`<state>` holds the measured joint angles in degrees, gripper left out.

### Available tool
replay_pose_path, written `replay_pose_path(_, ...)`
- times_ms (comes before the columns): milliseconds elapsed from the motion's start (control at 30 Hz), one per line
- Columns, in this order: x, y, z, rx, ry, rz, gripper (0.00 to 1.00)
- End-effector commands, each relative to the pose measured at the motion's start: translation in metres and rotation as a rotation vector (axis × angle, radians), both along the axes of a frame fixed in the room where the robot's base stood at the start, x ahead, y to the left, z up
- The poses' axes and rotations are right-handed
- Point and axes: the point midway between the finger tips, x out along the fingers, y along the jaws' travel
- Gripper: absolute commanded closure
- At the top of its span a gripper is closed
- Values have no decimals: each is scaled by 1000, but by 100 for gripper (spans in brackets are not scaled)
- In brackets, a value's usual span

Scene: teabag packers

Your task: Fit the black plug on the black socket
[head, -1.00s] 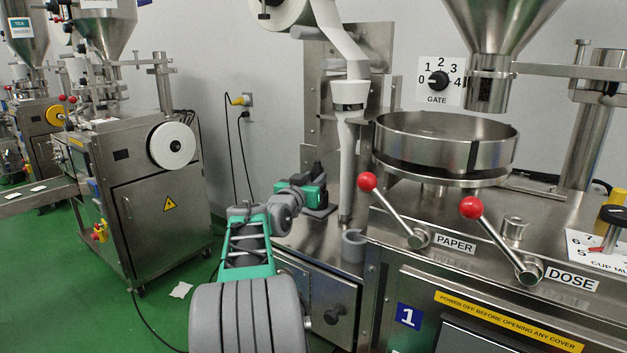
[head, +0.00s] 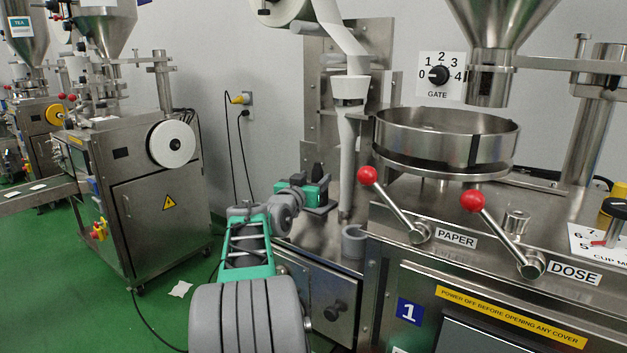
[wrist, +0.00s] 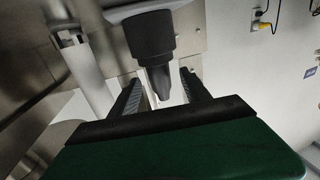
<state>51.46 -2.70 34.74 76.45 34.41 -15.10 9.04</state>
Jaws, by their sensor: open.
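A black piece (head: 317,171) stands upright on a grey plate at the left end of the near machine's top; it looks like the plug. In the wrist view the black piece (wrist: 151,42) has a thick ribbed body and a narrower tip. My gripper (head: 318,192), green and black, is right at it in the head view. In the wrist view my gripper (wrist: 162,92) is open, with its two fingers either side of the narrow tip and gaps visible. I cannot make out a separate black socket, nor tell whether the piece is joined to one.
A white paper tube (head: 347,150) and steel column stand just right of my gripper. A grey C-shaped holder (head: 354,242) sits on the machine top. Red-knobbed levers (head: 368,174) and a round pan (head: 446,140) are further right. A yellow plug (head: 240,98) is in the wall.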

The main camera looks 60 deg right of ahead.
Motion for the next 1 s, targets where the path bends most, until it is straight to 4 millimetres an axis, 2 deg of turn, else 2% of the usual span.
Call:
replay_pose_path(33,0,0,-6,8,6,0,45)
replay_pose_path(167,0,5,-7,10,7,0,45)
replay_pose_path(500,-6,68,-2,4,3,2,45)
replay_pose_path(600,-7,77,-2,3,2,1,45)
replay_pose_path(1000,-8,78,0,1,0,0,45)
